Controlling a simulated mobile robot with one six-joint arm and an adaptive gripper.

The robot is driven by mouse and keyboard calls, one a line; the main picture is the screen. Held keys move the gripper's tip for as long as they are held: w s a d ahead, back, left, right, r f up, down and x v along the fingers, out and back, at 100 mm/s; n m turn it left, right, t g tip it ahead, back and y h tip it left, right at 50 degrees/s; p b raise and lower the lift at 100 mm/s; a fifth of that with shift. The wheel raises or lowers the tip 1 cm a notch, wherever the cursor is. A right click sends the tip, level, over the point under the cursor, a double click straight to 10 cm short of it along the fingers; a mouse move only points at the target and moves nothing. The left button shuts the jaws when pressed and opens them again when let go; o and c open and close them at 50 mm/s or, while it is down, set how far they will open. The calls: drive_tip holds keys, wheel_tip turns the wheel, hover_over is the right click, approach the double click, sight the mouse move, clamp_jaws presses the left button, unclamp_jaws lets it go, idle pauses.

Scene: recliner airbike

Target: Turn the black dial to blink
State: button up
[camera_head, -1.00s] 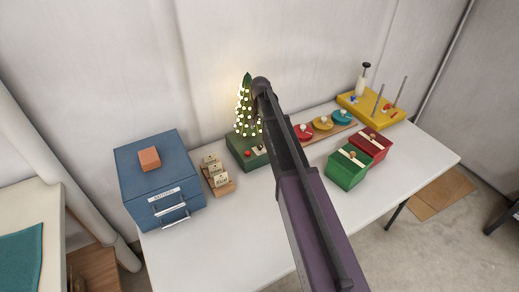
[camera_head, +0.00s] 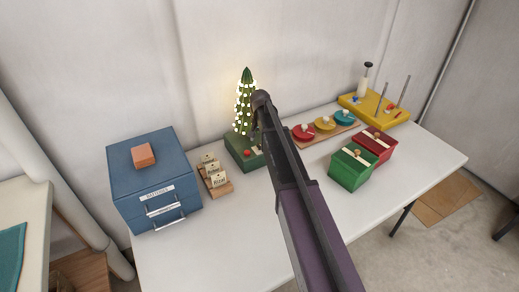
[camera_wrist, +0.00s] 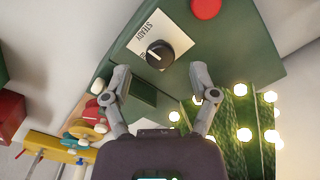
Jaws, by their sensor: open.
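The black dial (camera_wrist: 160,54) sits on a white label (camera_wrist: 146,36) on the green base (camera_wrist: 232,42) of a small lit tree (camera_head: 245,100). In the head view my arm hides the dial and the gripper.
A red button (camera_wrist: 206,8) is beside the dial on the base. A card rack (camera_head: 216,178) and blue drawer box (camera_head: 152,180) stand left. Green (camera_head: 350,170) and red (camera_head: 374,146) boxes stand right. The table (camera_head: 220,250) front is clear.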

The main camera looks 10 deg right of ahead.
sight(260, 144)
drive_tip(key=shift+f+b, duration=1.35)
drive_tip(key=shift+f, duration=0.25)
clamp_jaws()
